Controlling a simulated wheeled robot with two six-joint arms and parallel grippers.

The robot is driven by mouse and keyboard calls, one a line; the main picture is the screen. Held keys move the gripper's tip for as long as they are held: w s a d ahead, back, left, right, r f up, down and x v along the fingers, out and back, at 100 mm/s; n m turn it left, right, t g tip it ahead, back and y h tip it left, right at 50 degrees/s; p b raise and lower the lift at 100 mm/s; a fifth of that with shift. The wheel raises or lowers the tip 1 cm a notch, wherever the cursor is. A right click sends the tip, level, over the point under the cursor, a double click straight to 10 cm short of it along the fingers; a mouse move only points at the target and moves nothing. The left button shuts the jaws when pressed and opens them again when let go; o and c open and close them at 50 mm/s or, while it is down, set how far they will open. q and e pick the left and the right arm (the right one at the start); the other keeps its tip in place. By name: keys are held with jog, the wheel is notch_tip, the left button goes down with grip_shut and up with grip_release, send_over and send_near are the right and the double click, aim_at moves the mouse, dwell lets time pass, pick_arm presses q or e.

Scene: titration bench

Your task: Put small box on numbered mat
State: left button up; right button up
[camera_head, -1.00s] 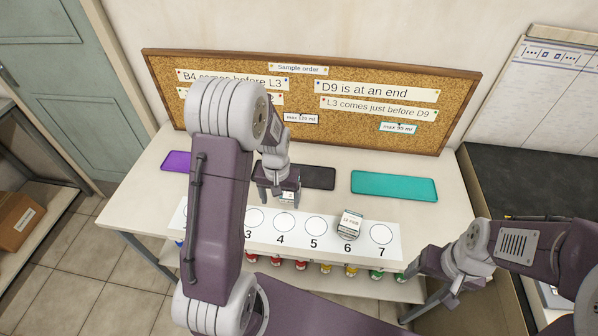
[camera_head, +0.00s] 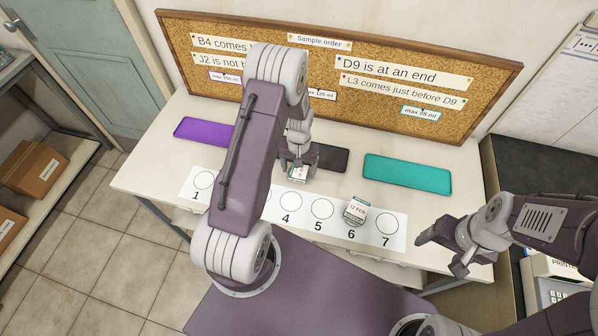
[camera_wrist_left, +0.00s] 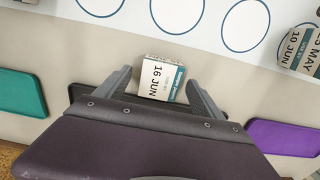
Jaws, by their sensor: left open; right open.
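A small white and teal box (camera_wrist_left: 163,82), labelled 16 JUN, is on the table beside the black pad, near the numbered mat's edge. In the head view, this box (camera_head: 298,173) shows under my left gripper (camera_head: 298,168). In the left wrist view, my left gripper (camera_wrist_left: 160,90) is open, with one finger on each side of the box. The numbered mat (camera_head: 268,222) is a white strip of circles; my left arm hides part of it. Another small box (camera_head: 356,211) stands at circle 6; circles 5 and 7 are bare. My right gripper (camera_head: 442,252) is open and empty beyond the mat's right end.
A purple pad (camera_head: 203,130), a black pad (camera_head: 333,158) and a teal pad (camera_head: 407,174) lie behind the mat. A corkboard (camera_head: 330,70) with notes stands at the back.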

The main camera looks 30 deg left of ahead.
aim_at(300, 172)
pick_arm(q)
jog(key=shift+s+f, duration=0.1)
jog(key=shift+f, duration=0.6)
jog(key=shift+c, duration=0.4)
jog(key=c, duration=1.4)
jog(key=shift+r, duration=0.1)
jog(key=shift+w+r, duration=0.2)
jog(key=shift+r, duration=0.05)
jog(key=r, duration=0.4)
jog(key=shift+s+d+b, duration=0.25)
jog(key=shift+d+b, duration=0.05)
jog(key=s+d+r, duration=0.2)
jog(key=d, duration=0.1)
jog(key=s+d+r, duration=0.2)
jog(key=d, duration=0.1)
jog(key=s+d+r, duration=0.2)
jog(key=d, duration=0.1)
jog(key=shift+s+r+b, duration=0.15)
jog(key=shift+r+b, duration=0.05)
jog(key=shift+b, duration=0.1)
